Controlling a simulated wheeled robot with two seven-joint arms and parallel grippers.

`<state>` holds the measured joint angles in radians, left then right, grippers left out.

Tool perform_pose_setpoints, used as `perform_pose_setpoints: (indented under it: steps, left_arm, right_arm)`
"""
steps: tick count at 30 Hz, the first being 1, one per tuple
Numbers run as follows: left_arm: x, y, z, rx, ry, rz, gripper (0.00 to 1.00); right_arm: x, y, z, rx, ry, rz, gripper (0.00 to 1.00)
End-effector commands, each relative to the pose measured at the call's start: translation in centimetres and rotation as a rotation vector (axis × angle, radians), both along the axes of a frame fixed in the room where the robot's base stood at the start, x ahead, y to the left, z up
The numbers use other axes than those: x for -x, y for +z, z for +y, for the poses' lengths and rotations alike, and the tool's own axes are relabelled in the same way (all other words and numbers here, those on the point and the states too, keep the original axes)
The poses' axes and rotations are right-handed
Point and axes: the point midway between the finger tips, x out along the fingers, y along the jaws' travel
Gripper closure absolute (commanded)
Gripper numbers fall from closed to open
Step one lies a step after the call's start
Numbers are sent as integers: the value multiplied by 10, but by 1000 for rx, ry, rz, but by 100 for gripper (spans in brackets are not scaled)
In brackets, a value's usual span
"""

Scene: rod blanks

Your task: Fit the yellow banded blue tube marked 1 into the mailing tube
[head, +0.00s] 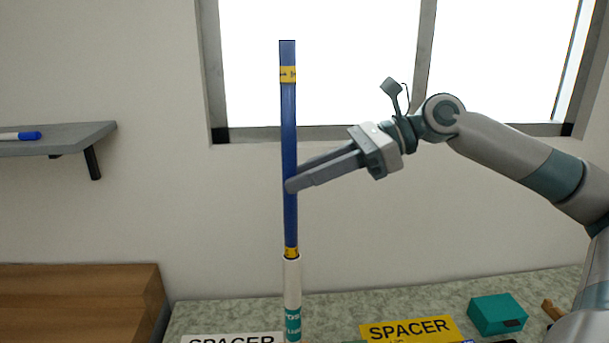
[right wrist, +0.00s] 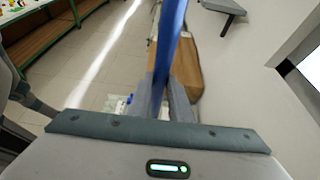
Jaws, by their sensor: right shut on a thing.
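The blue tube (head: 289,130) stands upright in the head view, with a yellow band near its top and another near its lower end. Its lower end meets the top of the white mailing tube (head: 292,275), which stands upright and has a teal label. Whether the blue tube's tip is inside the mouth or just above it I cannot tell. My right gripper (head: 290,185) is shut on the blue tube around its middle. In the right wrist view the blue tube (right wrist: 168,40) runs up from between the fingers. My left gripper is not in view.
A yellow SPACER sign (head: 408,330) and a white SPACER sign (head: 232,338) lie at the counter's front. A teal box (head: 497,314) stands at the right. A wall shelf (head: 60,138) holds a blue-capped pen (head: 28,135). A wooden block-like surface (head: 80,300) is at lower left.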

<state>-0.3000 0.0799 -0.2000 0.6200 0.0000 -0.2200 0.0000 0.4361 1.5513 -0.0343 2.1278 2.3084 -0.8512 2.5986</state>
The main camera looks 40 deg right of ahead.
Motion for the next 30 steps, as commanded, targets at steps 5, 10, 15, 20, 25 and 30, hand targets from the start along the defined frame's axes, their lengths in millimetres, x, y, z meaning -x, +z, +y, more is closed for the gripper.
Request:
perform_pose_setpoints:
  steps: [5,10,15,20,25,30]
  left_arm:
    - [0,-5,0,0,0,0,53]
    - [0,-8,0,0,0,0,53]
    - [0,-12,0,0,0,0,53]
    - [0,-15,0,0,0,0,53]
    - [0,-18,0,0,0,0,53]
    - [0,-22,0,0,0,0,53]
  right_arm:
    - [0,-5,0,0,0,0,100]
    - [0,-8,0,0,0,0,100]
    - [0,-12,0,0,0,0,100]
    - [0,-15,0,0,0,0,100]
    - [0,-19,0,0,0,0,100]
    - [0,-22,0,0,0,0,100]
